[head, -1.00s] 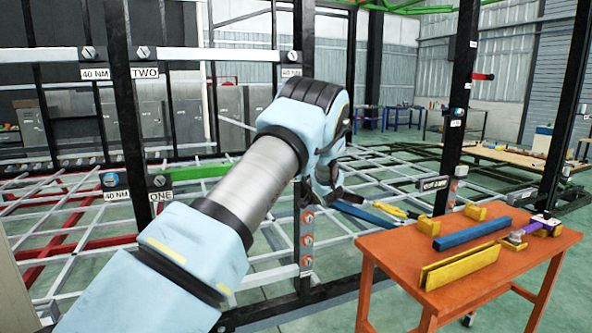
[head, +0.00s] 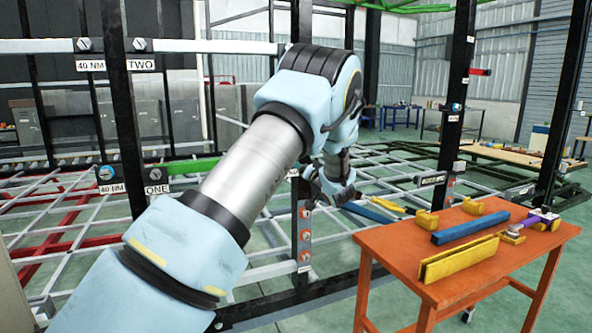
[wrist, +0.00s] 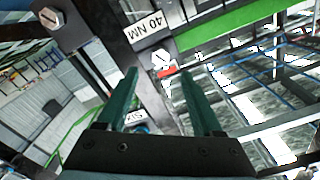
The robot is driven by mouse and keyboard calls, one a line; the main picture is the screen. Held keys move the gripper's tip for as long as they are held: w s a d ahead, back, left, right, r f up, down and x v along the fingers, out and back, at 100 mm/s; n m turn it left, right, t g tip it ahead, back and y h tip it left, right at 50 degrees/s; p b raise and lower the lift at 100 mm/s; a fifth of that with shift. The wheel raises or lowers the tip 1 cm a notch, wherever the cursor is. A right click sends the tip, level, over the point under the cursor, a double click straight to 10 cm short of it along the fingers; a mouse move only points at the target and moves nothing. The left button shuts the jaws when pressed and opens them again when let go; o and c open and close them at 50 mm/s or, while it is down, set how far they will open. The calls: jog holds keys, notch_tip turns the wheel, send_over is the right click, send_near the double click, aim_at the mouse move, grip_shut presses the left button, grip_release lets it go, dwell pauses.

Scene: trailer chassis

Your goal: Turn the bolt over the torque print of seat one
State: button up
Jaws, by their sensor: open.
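The seat marked ONE (head: 157,189) is on a dark post at left in the head view. A 40 NM print (head: 111,188) is beside it, with a blue-ringed bolt (head: 106,173) above that print. A plain bolt (head: 152,174) sits above the word ONE. My gripper (head: 335,190) is well to the right of them, partly hidden by my arm. In the wrist view my gripper (wrist: 158,73) is open and empty. Ahead of its fingers are a 40 NM print (wrist: 145,35) and a bolt (wrist: 160,57); I cannot tell which seat these belong to.
The seat marked TWO (head: 140,65) is higher on the same post. An orange table (head: 400,262) at right holds yellow blocks, a blue bar (head: 470,227) and a purple-handled tool (head: 541,216). A post with several red-ringed bolts (head: 305,236) stands beside my gripper.

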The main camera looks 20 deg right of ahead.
jog(key=shift+s+d+b, duration=0.15)
jog(key=shift+s+b, duration=0.1)
jog(key=shift+s, duration=0.85)
jog(key=shift+s+d+b, duration=0.1)
jog(key=shift+s+b, duration=0.1)
jog(key=shift+s, duration=0.9)
jog(key=s+a+f+g+h, duration=0.2)
jog(key=a+g, duration=0.2)
jog(key=a, duration=0.4)
jog(key=s+a+f+g+h, duration=0.2)
jog(key=a+f+g, duration=0.1)
jog(key=a, duration=0.5)
jog(key=s+a+f+n+g, duration=0.1)
jog(key=s+a+g, duration=0.2)
jog(key=s+a, duration=0.3)
jog(key=s+a+f+n+g+y, duration=0.1)
jog(key=s+a, duration=0.5)
jog(key=s, duration=0.6)
jog(key=s+a+f+n+g, duration=0.1)
jog(key=s+a+f+g, duration=0.2)
jog(key=s+a+g, duration=0.2)
jog(key=s+a, duration=0.1)
jog(key=s, duration=0.2)
jog(key=shift+s+y, duration=0.3)
jog(key=shift+s, duration=0.1)
